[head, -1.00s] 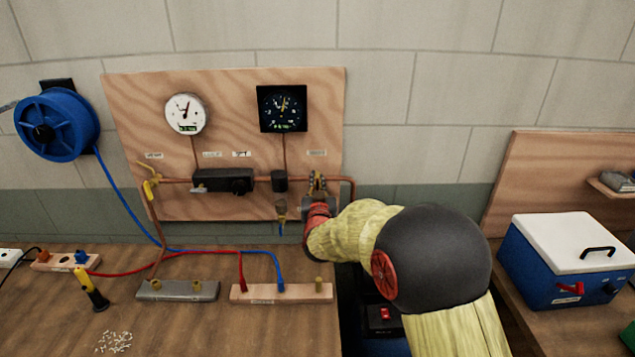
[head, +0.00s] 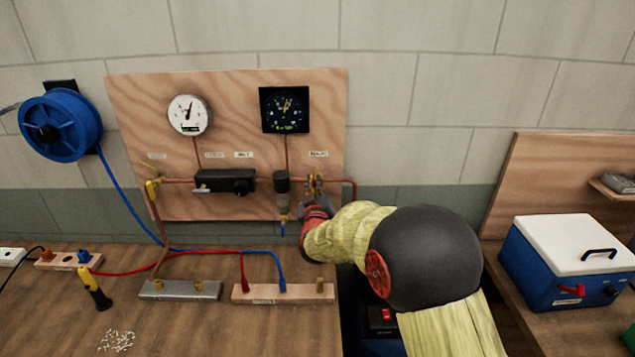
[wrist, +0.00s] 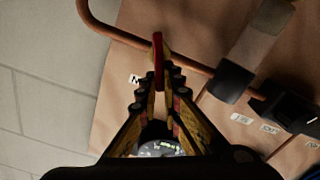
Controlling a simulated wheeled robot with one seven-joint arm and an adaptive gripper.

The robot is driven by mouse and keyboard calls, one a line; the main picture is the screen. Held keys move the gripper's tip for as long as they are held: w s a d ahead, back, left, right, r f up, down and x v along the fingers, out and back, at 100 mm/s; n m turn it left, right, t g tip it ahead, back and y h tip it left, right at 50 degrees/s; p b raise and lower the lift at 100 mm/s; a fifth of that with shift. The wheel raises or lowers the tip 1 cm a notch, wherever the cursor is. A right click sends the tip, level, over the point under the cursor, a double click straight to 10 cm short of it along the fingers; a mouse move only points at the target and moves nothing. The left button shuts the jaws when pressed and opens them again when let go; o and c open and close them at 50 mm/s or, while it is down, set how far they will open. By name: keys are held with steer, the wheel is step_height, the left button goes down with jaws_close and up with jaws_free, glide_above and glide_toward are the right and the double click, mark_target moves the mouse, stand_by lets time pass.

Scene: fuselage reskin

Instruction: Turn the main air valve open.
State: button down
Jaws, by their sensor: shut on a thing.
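The main air valve shows in the wrist view as a thin red handle (wrist: 158,60) on the copper pipe. It stands nearly upright in that picture, in line with my fingers. My gripper (wrist: 160,88) is shut on this handle, with a finger on each side. In the head view my gripper (head: 315,184) is at the right end of the pipe run on the plywood board (head: 225,85). There my gripper and wrist hide the valve. A label beginning with M (wrist: 135,79) is partly covered by a finger.
A dark filter unit (head: 281,182) hangs close left of my gripper. A black regulator (head: 225,181) and a yellow-handled valve (head: 152,185) are farther left. Two gauges are above. Hoses and manifolds lie on the bench below. A blue cooler (head: 560,265) stands at the right.

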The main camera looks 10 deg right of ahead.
steer(key=shift+w+a+f+n+p, duration=0.1)
steer(key=shift+a+f+n+p, duration=0.3)
steer(key=shift+n, duration=1.75)
steer(key=shift+a+f+n+p, duration=0.15)
steer(key=shift+f+n+p, duration=0.45)
steer(key=shift+n, duration=1.5)
steer(key=shift+w+a+f+n+p, duration=0.1)
steer(key=shift+a+f+n+p, duration=0.45)
steer(key=shift+n, duration=1.6)
steer(key=shift+d+r, duration=0.2)
steer(key=shift+d, duration=0.1)
steer(key=c, duration=2)
jaws_free()
steer(key=shift+o, duration=0.2)
steer(key=shift+s, duration=0.1)
steer(key=s+a, duration=0.2)
steer(key=s, duration=0.9)
steer(key=shift+s+a, duration=0.2)
steer(key=shift+s, duration=0.1)
